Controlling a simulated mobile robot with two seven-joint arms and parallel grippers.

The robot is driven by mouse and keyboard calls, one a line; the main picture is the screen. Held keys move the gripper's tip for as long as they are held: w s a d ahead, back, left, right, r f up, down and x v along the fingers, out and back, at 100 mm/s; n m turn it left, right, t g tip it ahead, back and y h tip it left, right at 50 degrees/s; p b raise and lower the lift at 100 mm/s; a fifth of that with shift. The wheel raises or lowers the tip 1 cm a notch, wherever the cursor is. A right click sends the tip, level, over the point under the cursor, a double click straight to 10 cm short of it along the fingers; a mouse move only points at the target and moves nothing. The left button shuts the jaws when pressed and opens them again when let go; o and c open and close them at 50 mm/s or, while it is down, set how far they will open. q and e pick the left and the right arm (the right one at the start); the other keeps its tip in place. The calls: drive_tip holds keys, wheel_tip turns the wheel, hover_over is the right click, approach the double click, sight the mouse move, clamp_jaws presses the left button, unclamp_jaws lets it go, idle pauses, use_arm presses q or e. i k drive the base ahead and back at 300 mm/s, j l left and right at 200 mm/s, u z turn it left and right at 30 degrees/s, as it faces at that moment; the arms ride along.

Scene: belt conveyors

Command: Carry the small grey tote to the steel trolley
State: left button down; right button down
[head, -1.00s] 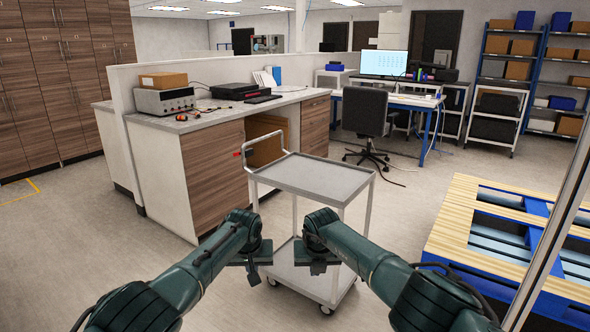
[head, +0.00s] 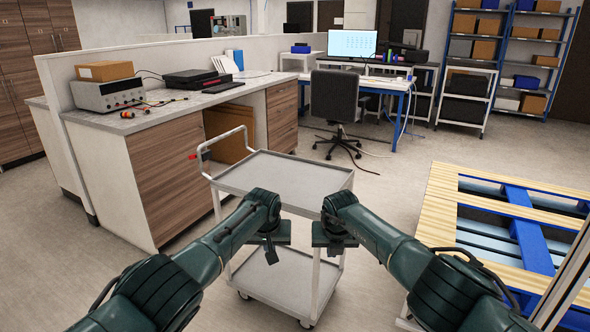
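The steel trolley (head: 300,182) stands just ahead in the head view, with a bare upper shelf, a lower shelf (head: 278,278) and a push handle at its left. I see no small grey tote in this view. My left gripper (head: 272,243) and my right gripper (head: 334,240) appear side by side over the trolley's near side, with a gap between them. Nothing shows held between them. Their fingers are dark and partly hidden by the wrists, so I cannot tell whether they are open or shut.
A wood-topped pallet stand (head: 437,215) with blue parts stands close at the right. A workbench (head: 165,125) with instruments is at the left. An office chair (head: 334,97) and a computer desk (head: 385,86) are behind. Open floor lies between the chair and the pallet stand.

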sight(278, 183)
drive_tip(key=i+j+z, duration=0.25)
drive_tip(key=i+j, duration=0.25)
drive_tip(key=i+j+z, duration=0.2)
drive_tip(key=i+j, duration=0.2)
drive_tip(key=j, duration=0.15)
drive_tip(key=i+j+z, duration=0.15)
drive_tip(key=j, duration=0.3)
drive_tip(key=i+j+z, duration=0.15)
drive_tip(key=j, duration=0.3)
drive_tip(key=i+j+z, duration=0.15)
drive_tip(key=j, duration=0.3)
drive_tip(key=i+j+z, duration=0.15)
drive_tip(key=j, duration=0.35)
drive_tip(key=i+j+z, duration=0.15)
drive_tip(key=j, duration=0.35)
drive_tip(key=i+j+z, duration=0.2)
drive_tip(key=j, duration=0.35)
